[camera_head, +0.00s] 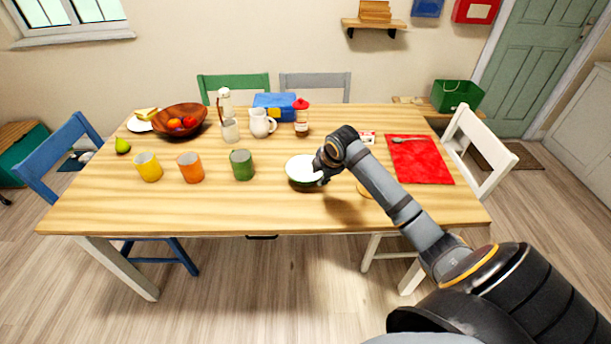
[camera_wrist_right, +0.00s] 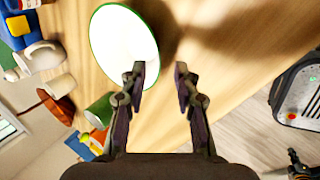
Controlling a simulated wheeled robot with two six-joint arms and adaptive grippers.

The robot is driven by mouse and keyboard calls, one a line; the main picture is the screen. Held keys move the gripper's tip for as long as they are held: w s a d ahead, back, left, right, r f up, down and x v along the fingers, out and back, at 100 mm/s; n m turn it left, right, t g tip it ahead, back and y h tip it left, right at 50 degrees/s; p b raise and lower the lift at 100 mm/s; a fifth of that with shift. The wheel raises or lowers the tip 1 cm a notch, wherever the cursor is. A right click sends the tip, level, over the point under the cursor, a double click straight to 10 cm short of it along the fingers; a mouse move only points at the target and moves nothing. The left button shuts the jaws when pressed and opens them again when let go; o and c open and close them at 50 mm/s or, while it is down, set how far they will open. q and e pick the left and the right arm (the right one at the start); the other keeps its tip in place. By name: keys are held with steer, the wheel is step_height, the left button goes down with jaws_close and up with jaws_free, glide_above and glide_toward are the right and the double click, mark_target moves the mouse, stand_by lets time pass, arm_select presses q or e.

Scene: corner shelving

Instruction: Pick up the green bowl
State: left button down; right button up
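The green bowl (camera_head: 300,170) has a white inside and a dark green outside. It stands upright on the wooden table near its front middle. The right gripper (camera_head: 322,167) is at the bowl's right edge in the head view. In the right wrist view the bowl (camera_wrist_right: 120,40) shows as a white disc with a green rim. There the right gripper (camera_wrist_right: 161,72) is open, with one finger overlapping the rim and the other outside it. I cannot tell whether a finger touches the bowl. My left gripper is not in view.
A green cup (camera_head: 242,165), orange cup (camera_head: 190,168) and yellow cup (camera_head: 148,167) stand left of the bowl. A white pitcher (camera_head: 261,123) and red-lidded jar (camera_head: 301,118) stand behind. A red placemat (camera_head: 425,163) lies right. The table's front edge beside the bowl is clear.

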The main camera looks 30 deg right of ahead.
mark_target(313, 181)
steer(key=x, duration=0.7)
steer(key=shift+a+r, duration=0.1)
steer(key=shift+a, duration=0.3)
jaws_close()
steer(key=shift+r, duration=0.1)
